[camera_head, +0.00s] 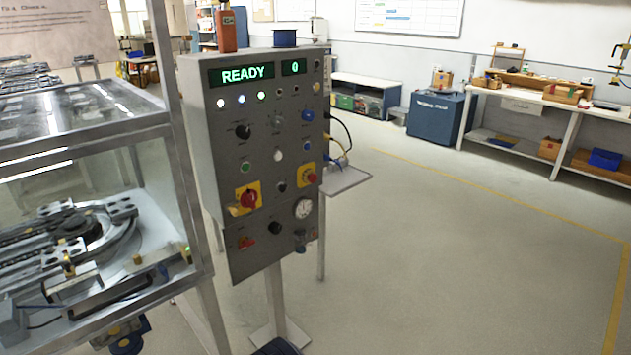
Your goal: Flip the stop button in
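A grey control panel (222,160) stands upright on a post in the middle of the view. A red mushroom-shaped button (311,178) sits on a yellow plate at the panel's right side. A red rotary-looking knob (249,199) sits on another yellow plate at the lower left. A smaller red control (246,243) is on the panel's bottom section. No readable label tells which one is the stop button, and I cannot tell whether any is pressed. The display (241,74) reads READY, with a 0 beside it.
A glass-sided machine (100,200) with a ring track (75,228) stands close on the panel's left. A small shelf (345,181) with cables sticks out behind the panel's right side. The floor (440,270) to the right is open. A workbench (530,97) and blue cabinet (436,118) stand farther back.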

